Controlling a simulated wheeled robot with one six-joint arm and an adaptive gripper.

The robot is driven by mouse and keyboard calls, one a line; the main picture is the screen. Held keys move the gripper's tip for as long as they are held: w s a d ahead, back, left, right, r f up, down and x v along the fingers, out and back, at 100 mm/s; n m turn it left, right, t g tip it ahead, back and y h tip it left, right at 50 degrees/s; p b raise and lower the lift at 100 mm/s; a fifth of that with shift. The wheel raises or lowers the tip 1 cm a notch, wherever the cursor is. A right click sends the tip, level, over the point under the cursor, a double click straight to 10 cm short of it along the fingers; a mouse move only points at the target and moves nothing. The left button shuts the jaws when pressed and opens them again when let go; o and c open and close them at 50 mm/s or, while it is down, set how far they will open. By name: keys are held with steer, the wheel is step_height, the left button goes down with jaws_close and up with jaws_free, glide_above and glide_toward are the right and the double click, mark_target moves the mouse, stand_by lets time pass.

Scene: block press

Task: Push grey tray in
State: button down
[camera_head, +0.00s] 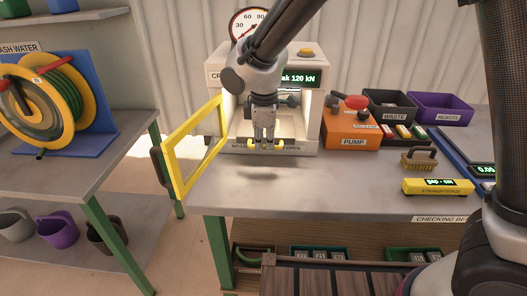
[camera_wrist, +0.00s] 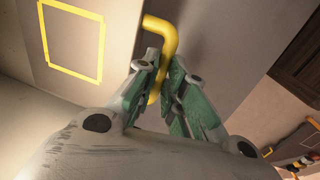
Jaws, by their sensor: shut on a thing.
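My gripper (camera_head: 264,146) is at the front of the white press (camera_head: 307,125), pointing down. In the wrist view its green fingers (camera_wrist: 165,88) are closed on a yellow bar handle (camera_wrist: 162,32). Yellow handle ends also show on both sides of my gripper in the head view (camera_head: 280,145). In the wrist view, a grey plate, apparently the grey tray (camera_wrist: 117,62), lies beside the handle, with a yellow square outline on it. My arm and gripper hide most of the press opening, so how far in the tray sits is unclear.
The yellow-framed door (camera_head: 182,187) of the press stands open at the left. An orange pump box (camera_head: 349,130) with a red-knobbed lever is right of the press. A brush (camera_head: 419,159) and yellow straightedge (camera_head: 438,187) lie farther right. The bench front is clear.

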steer(key=c, duration=1.8)
jaws_free()
steer(key=shift+o, duration=0.2)
steer(key=shift+r, duration=0.1)
step_height(320, 180, up, 12)
steer(key=s, duration=0.2)
